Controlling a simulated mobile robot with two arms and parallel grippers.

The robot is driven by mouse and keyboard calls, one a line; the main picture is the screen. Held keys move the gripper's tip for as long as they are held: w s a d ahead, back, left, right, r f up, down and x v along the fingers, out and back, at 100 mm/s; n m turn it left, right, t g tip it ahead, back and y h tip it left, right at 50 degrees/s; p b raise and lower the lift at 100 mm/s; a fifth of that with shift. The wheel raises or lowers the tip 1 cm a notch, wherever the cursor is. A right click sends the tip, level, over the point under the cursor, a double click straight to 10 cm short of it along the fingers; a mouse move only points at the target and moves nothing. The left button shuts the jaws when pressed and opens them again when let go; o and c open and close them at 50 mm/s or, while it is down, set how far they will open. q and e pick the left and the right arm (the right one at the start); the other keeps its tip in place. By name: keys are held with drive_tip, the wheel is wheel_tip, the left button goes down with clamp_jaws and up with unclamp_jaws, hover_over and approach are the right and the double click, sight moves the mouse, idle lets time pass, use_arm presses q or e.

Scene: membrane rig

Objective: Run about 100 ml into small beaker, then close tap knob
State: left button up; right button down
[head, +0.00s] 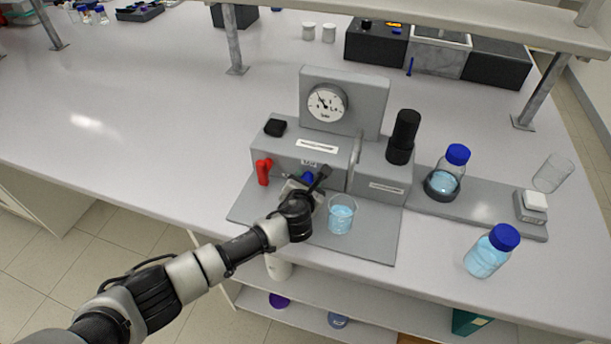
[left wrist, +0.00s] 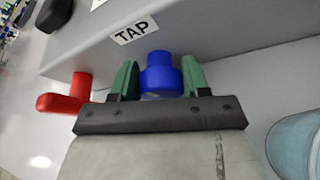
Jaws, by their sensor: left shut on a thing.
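The blue tap knob (left wrist: 158,74) is on the rig's front face under the TAP label (left wrist: 135,31). My left gripper (left wrist: 160,82) has its green fingers on both sides of the knob and is shut on it. In the head view my left gripper (head: 308,188) covers most of the blue knob. The small beaker (head: 341,214) stands upright on the rig's base plate, right of my left gripper, with pale blue liquid in it. Its edge also shows in the left wrist view (left wrist: 297,145). I cannot read the beaker's level exactly. My right gripper is not in view.
A red lever (head: 263,171) is left of the knob. The grey rig (head: 310,150) carries a pressure gauge (head: 327,103) and a black cylinder (head: 403,137). Blue-capped bottles stand to the right, one in a holder (head: 442,184), one on the bench (head: 488,254). An empty glass beaker (head: 553,173) stands far right.

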use_arm(q)
drive_tip(key=shift+m+t+y+p, duration=0.3)
drive_tip(key=shift+m+y+p, duration=0.2)
drive_tip(key=shift+m+p, duration=0.15)
drive_tip(key=o, duration=0.9)
drive_tip(key=shift+s, duration=0.1)
drive_tip(key=shift+f, duration=0.15)
drive_tip(key=shift+s, duration=0.1)
